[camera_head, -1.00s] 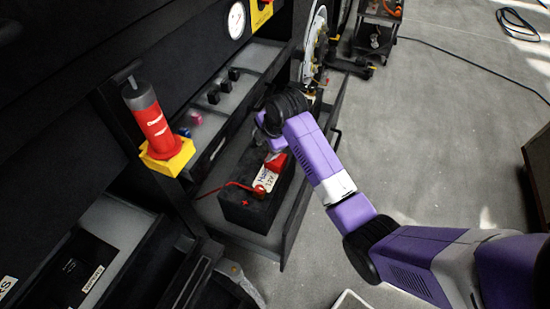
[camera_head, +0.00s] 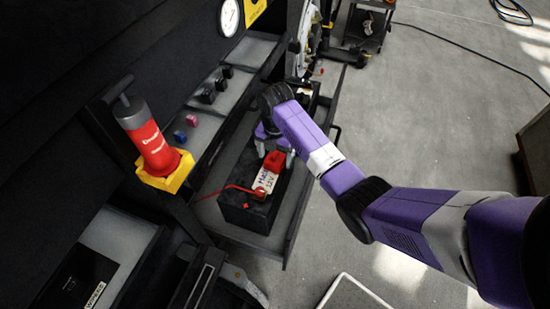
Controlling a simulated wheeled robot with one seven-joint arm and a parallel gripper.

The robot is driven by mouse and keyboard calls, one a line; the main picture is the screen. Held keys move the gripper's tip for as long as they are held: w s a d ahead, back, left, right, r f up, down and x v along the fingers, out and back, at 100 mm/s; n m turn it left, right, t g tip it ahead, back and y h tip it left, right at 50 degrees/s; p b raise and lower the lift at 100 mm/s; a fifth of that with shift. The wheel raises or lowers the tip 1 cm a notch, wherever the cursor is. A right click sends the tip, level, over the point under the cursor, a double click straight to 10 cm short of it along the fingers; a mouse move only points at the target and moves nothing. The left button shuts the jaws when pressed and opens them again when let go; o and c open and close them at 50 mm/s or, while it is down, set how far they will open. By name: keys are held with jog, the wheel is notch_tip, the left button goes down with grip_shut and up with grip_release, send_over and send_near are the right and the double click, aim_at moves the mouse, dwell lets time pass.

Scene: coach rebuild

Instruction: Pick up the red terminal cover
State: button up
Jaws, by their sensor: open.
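The red terminal cover (camera_head: 274,161) sits on the far end of the top of a black battery (camera_head: 244,213), which has a white label. My gripper (camera_head: 274,151) is above and around the cover, pointing down, with its grey fingers apart. One finger shows to the right of the cover and one to its left. I cannot tell whether either finger touches it. The cover appears still seated on the battery.
A red cable (camera_head: 230,188) with a red clamp lies on the battery's near end. The battery stands in a pulled-out tray (camera_head: 270,240). A red cylinder on a yellow base (camera_head: 165,172) stands at left. Small blue and pink parts lie on the shelf. Grey floor is open at right.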

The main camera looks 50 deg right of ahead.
aim_at(275, 154)
jog(key=shift+f, duration=0.65)
jog(key=c, duration=1.4)
jog(key=shift+c, duration=0.2)
jog(key=shift+r, duration=0.15)
notch_tip(275, 154, up, 10)
jog(key=shift+r+b, duration=0.2)
jog(key=shift+b, duration=0.1)
notch_tip(275, 154, up, 9)
jog(key=p, duration=0.6)
jog(key=shift+r, duration=0.2)
